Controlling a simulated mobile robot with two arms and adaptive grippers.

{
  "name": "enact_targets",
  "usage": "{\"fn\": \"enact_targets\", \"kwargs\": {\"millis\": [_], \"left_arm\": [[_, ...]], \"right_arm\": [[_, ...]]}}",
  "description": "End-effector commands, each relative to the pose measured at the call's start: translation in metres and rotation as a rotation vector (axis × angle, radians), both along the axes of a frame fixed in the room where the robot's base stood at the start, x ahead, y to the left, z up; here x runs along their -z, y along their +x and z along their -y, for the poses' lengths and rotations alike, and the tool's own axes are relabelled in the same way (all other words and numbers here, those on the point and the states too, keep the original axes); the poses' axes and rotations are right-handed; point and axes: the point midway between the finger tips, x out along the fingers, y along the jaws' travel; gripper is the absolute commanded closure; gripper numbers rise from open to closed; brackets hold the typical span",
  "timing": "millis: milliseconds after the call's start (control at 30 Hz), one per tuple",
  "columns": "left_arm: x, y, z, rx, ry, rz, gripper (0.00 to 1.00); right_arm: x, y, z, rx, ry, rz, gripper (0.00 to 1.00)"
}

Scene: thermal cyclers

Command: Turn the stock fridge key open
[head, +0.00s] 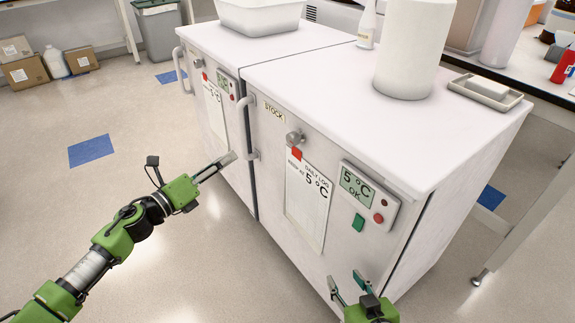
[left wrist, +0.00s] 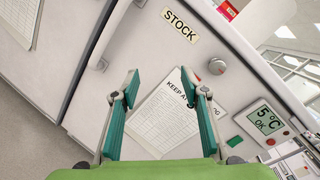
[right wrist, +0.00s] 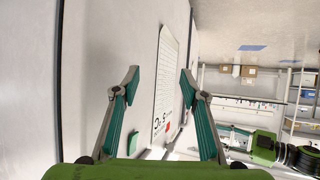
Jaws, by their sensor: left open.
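The stock fridge (head: 270,155) is a white cabinet with a STOCK label (head: 274,113) on its door; the label also shows in the left wrist view (left wrist: 180,25). The round metal key knob (head: 294,138) sits on the door right of the label, and appears in the left wrist view (left wrist: 217,66). My left gripper (head: 229,158) is open and empty in front of the door's left side, apart from the knob. My right gripper (head: 345,282) is open and empty, low by the door's lower right; it also shows in the right wrist view (right wrist: 160,80).
A paper log sheet (head: 306,205) hangs below the knob, and a display reading 5 °C (head: 357,186) is right of it. A door handle (head: 247,125) stands out at the left edge. A white cylinder (head: 412,50) and a tray (head: 486,92) stand on top. Floor at left is free.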

Motion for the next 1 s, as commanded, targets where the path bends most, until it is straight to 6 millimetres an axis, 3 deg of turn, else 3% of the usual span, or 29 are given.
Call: {"fn": "enact_targets", "kwargs": {"millis": [100, 200, 333, 567, 800, 1000], "left_arm": [[-0.024, -0.019, 0.029, 0.136, 0.230, 0.240, 0.59], [-0.040, -0.036, 0.045, 0.211, 0.371, 0.384, 0.59], [-0.050, -0.050, 0.056, 0.266, 0.480, 0.494, 0.59], [-0.057, -0.047, 0.073, 0.285, 0.516, 0.534, 0.59], [-0.057, -0.019, 0.113, 0.285, 0.513, 0.533, 0.59], [-0.056, 0.006, 0.145, 0.284, 0.512, 0.531, 0.59]], "right_arm": [[-0.040, 0.005, -0.003, -0.002, 0.029, 0.126, 0.60], [-0.075, 0.003, -0.003, -0.003, 0.046, 0.199, 0.60], [-0.104, -0.001, -0.003, -0.004, 0.059, 0.256, 0.60], [-0.115, -0.004, -0.002, -0.004, 0.060, 0.262, 0.60], [-0.112, -0.005, -0.001, -0.003, 0.057, 0.251, 0.60], [-0.124, -0.001, -0.004, -0.007, 0.072, 0.310, 0.60]]}}
